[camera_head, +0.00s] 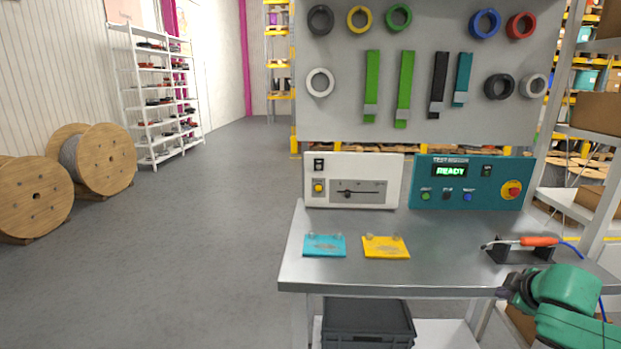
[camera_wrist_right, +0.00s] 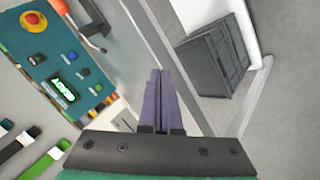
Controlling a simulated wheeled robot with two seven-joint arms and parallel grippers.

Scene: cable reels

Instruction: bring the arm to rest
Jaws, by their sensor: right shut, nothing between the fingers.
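My right gripper (camera_head: 507,287) is at the front right edge of the metal workbench (camera_head: 440,245) in the head view, with its green arm coming in from the lower right. In the right wrist view its two purple-grey fingers (camera_wrist_right: 157,100) lie together with nothing between them. My left gripper is not in the head view.
The bench carries a white box (camera_head: 352,172), a teal tester reading READY (camera_head: 470,183), a cyan plate (camera_head: 325,245), a yellow plate (camera_head: 385,247) and an orange-handled tool (camera_head: 538,241) in a stand. A dark crate (camera_head: 367,325) sits below.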

